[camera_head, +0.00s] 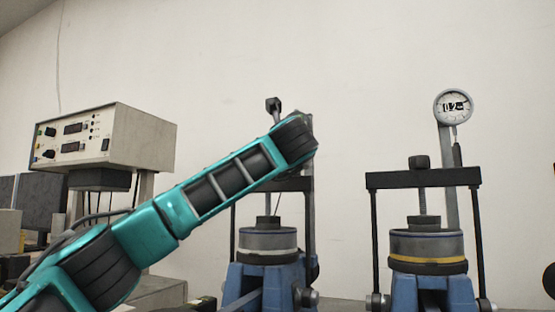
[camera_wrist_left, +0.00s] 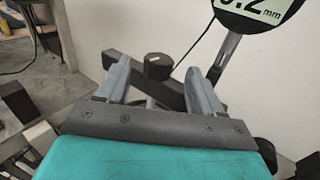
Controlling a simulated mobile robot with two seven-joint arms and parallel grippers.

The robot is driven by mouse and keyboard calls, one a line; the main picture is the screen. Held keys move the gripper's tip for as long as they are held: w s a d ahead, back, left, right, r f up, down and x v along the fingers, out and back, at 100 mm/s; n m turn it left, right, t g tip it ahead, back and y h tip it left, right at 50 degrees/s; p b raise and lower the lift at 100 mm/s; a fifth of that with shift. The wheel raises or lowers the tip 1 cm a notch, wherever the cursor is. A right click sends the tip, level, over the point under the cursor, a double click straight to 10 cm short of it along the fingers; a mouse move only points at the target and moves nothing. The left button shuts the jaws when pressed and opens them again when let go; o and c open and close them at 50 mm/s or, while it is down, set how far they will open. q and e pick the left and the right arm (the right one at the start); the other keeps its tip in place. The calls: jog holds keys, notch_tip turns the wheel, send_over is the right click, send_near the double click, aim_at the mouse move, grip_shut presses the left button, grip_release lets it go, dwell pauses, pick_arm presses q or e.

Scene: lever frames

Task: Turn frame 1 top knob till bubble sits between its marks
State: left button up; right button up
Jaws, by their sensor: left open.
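Two lever frames stand side by side in the head view: a left one with a white-banded cell (camera_head: 267,240) and a right one with a yellow-banded cell (camera_head: 427,247). No number for either frame is readable. My left arm crosses in front of the left frame's upper part. In the left wrist view, my left gripper (camera_wrist_left: 158,68) is open, its two fingers on either side of a black top knob (camera_wrist_left: 158,66) on a dark crossbar (camera_wrist_left: 137,69). Contact with the knob cannot be told. No bubble or marks can be made out. My right gripper is out of view.
A round gauge (camera_head: 453,106) stands above the right frame. A gauge face (camera_wrist_left: 254,8) reading in mm is close at the wrist view's upper right. A control box (camera_head: 106,138) stands at left. The wall behind is bare.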

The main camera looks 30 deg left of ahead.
pick_arm(q)
jog(key=v, duration=0.7)
jog(key=shift+s, duration=0.2)
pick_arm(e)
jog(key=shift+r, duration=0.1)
pick_arm(q)
jog(key=shift+d, duration=0.15)
jog(key=s+a+m+t+h+p, duration=0.25)
jog(key=a+m+h+p, duration=0.5)
jog(key=p, duration=0.75)
jog(key=shift+n+t+h, duration=0.35)
jog(key=shift+n+h, duration=0.3)
jog(key=shift+n, duration=0.1)
jog(key=w+p, duration=0.1)
jog(key=w, duration=1.2)
jog(key=shift+w+f+p, duration=0.15)
jog(key=shift+w+p, duration=0.05)
jog(key=shift+p, duration=0.2)
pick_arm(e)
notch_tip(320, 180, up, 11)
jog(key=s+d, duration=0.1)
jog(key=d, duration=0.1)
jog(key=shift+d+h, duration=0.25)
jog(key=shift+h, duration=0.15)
pick_arm(q)
jog(key=shift+c, duration=0.3)
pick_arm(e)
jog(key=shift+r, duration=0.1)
